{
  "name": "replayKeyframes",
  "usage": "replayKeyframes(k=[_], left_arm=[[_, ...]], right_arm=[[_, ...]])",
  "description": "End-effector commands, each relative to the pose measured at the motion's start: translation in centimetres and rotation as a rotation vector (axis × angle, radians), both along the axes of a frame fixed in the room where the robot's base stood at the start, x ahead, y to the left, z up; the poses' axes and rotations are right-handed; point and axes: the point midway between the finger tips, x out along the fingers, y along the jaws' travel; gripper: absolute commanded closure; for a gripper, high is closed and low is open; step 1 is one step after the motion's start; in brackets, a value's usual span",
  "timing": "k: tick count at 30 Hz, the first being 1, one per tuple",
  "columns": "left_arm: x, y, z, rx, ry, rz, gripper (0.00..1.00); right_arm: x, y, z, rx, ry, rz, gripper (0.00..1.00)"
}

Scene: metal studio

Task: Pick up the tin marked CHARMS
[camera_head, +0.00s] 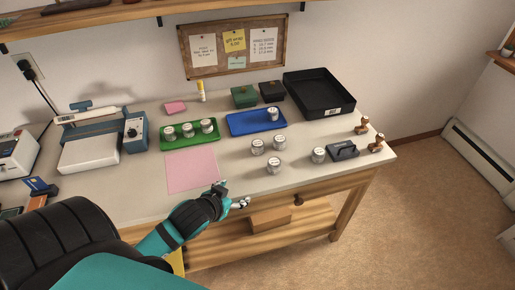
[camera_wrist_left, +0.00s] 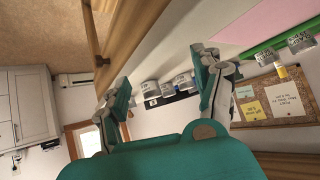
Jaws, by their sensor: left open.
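Several small round metal tins with pale labelled lids stand on the workbench. Three tins (camera_head: 188,130) are on a green tray (camera_head: 164,144) and one tin (camera_head: 273,114) is on a blue tray (camera_head: 243,127). Others stand on bare bench: a tin (camera_head: 257,147), a tin (camera_head: 280,144), a tin (camera_head: 274,166) and a tin (camera_head: 318,155). Their lettering is too small to tell which is marked CHARMS. My left gripper (camera_head: 236,197) is open and empty at the bench's front edge, left of and nearer than the loose tins. Some tins (camera_wrist_left: 167,89) show beyond its fingers in the left wrist view. My right gripper is not visible.
A pink sheet (camera_head: 192,171) lies left of the loose tins. A black tray (camera_head: 340,113) and small green and black boxes stand behind. A dark block (camera_head: 345,151) and wooden stamps (camera_head: 376,143) are at the right.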

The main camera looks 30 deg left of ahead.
Motion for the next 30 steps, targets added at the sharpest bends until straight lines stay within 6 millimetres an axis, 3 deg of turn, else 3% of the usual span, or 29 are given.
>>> replayKeyframes(k=[6,10,24,30], left_arm=[[4.4,3.8,4.5,-0.029,-0.246,-0.005,0.32],[5.9,4.6,5.5,-0.046,-0.305,-0.013,0.32],[14.7,5.3,2.1,-0.047,-0.311,-0.013,0.32],[16.5,5.4,1.2,-0.049,-0.309,-0.013,0.32]], right_arm=[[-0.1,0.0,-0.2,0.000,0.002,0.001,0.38],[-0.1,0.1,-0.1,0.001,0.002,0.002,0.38],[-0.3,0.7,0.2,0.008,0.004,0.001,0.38],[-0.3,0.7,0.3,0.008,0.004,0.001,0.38]])
